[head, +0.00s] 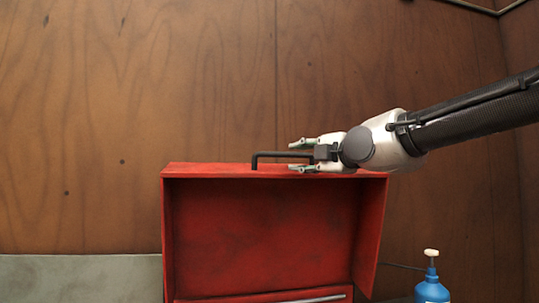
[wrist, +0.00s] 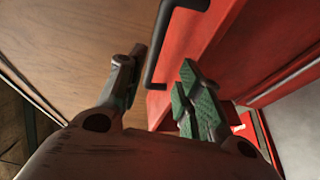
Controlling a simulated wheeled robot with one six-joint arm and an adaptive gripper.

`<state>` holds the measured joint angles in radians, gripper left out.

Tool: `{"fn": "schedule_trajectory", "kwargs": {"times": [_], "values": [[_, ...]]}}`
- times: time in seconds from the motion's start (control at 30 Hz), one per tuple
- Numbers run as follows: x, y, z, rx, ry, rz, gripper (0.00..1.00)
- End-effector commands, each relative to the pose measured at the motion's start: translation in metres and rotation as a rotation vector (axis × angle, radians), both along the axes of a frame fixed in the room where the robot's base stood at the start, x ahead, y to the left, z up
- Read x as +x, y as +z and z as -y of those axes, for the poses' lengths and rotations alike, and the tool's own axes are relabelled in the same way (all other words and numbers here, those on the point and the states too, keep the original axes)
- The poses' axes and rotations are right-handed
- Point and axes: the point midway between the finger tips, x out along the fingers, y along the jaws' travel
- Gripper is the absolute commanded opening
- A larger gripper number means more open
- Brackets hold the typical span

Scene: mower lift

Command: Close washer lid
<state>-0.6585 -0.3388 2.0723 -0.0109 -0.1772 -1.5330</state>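The red lid (head: 260,230) stands raised in the head view, its hollow inner side facing me. A black bar handle (head: 270,154) is fixed on its upper edge. In the wrist view the handle (wrist: 158,50) runs down from the top, against the red lid (wrist: 215,45). My gripper (head: 299,156) comes from the right and is open at the right part of the handle. In the wrist view my gripper (wrist: 160,88) has one finger on each side of the handle's end, with gaps visible. I cannot tell whether either finger touches it. The lower body is mostly out of view.
A blue bottle with a pale top (head: 431,289) stands at the lower right. A wooden wall (head: 130,110) rises behind the lid, with a grey-green ledge or band (head: 80,278) at lower left. The space above and left of the lid is clear.

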Motion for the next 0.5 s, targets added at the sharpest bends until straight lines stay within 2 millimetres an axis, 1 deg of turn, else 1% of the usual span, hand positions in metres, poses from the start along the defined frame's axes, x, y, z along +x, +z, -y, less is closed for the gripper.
{"fn": "schedule_trajectory", "kwargs": {"times": [0.03, 0.17, 0.4, 0.5], "values": [[0.000, 0.005, -0.007, -0.008, 0.010, 0.026, 0.35], [0.010, 0.008, -0.018, -0.013, 0.014, 0.045, 0.35], [0.042, 0.009, -0.042, -0.012, 0.013, 0.043, 0.35], [0.052, 0.010, -0.050, -0.012, 0.012, 0.043, 0.35]]}}
